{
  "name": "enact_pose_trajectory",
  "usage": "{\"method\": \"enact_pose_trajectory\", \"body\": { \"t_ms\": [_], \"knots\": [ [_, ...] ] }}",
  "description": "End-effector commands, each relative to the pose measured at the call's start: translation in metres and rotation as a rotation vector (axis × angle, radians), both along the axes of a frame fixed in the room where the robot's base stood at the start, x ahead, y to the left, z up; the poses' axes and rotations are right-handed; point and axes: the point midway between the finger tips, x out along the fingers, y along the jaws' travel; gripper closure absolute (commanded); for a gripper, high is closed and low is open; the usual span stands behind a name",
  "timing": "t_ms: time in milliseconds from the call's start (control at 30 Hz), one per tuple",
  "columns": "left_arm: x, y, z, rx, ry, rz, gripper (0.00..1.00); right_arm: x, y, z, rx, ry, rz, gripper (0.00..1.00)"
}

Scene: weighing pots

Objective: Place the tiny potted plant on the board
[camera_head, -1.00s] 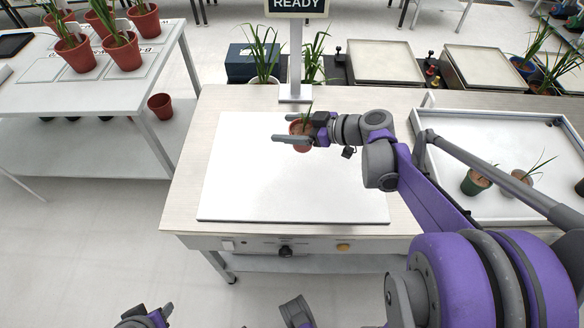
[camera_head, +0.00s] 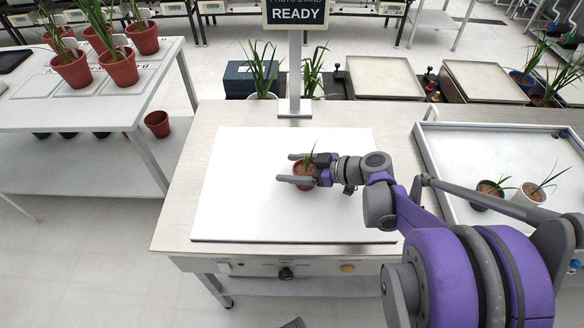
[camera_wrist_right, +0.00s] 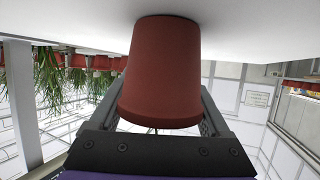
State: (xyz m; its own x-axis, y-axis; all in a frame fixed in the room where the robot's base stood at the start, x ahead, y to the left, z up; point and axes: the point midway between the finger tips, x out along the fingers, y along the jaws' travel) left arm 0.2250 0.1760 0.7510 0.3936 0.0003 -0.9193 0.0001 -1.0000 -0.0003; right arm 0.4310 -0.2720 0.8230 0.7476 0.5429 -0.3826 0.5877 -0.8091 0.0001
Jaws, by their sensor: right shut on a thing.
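The tiny potted plant (camera_head: 304,172) is a small red-brown pot with soil and a few thin green leaves. My right gripper (camera_head: 297,169) is shut on this pot, with its fingers on either side of it, over the middle right of the white board (camera_head: 240,200). In the right wrist view the pot (camera_wrist_right: 165,65) fills the middle between the fingers, its base close to or touching the white surface; I cannot tell which.
A sign reading READY (camera_head: 296,12) stands on a post behind the board. A side table (camera_head: 100,110) at left carries several larger red pots. Most of the board is clear.

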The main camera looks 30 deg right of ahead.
Motion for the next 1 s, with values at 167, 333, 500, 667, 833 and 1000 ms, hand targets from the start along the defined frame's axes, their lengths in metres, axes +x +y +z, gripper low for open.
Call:
{"method": "enact_pose_trajectory", "body": {
  "t_ms": [167,333,500,667,833,1000],
  "knots": [
    [0.0,0.0,-0.001,0.0,0.0,0.0,0.5,0.0,0.0,-0.002,0.0,0.0,0.0,0.79],
    [0.0,0.0,-0.001,0.0,0.0,0.0,0.5,0.0,0.0,-0.002,0.0,0.0,0.0,0.0],
    [0.0,0.0,-0.001,0.0,0.0,0.0,0.5,0.0,0.0,-0.002,0.0,0.0,0.0,0.0],
    [0.0,0.0,0.003,0.0,-0.001,0.0,0.5,-0.005,-0.004,0.004,0.0,0.0,-0.002,0.0],
    [0.0,0.0,0.012,0.0,-0.004,0.0,0.5,-0.028,-0.022,0.017,0.0,0.0,-0.005,0.0],
    [-0.001,0.0,0.021,0.0,-0.007,0.0,0.5,-0.056,-0.042,0.032,-0.001,-0.001,-0.005,0.0]
  ]
}}
